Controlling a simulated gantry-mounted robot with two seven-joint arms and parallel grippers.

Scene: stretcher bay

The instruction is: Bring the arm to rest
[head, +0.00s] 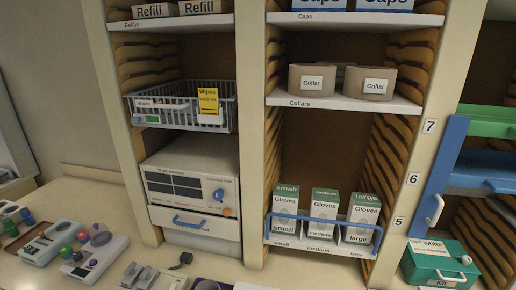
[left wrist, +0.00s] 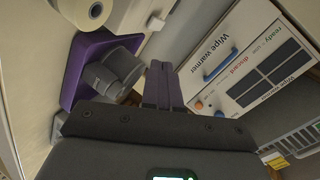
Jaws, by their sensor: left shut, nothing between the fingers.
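My left gripper (left wrist: 160,85) shows in the left wrist view. Its two dark fingers are together, with nothing between them. They point toward the counter area, with the wipe warmer (left wrist: 232,57) to their right and a purple tray (left wrist: 68,88) to their left. A dark grey rounded object (left wrist: 122,70) is in or over the tray, close to the fingers; whether they touch cannot be told. Neither gripper shows in the head view, and my right gripper is in neither view.
In the head view, the wipe warmer (head: 190,165) stands below a wire basket (head: 222,118). Glove boxes (head: 325,212) and collars (head: 312,80) fill the middle shelves. A green kit box (head: 435,262) is at lower right. Small devices (head: 93,256) crowd the counter at lower left.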

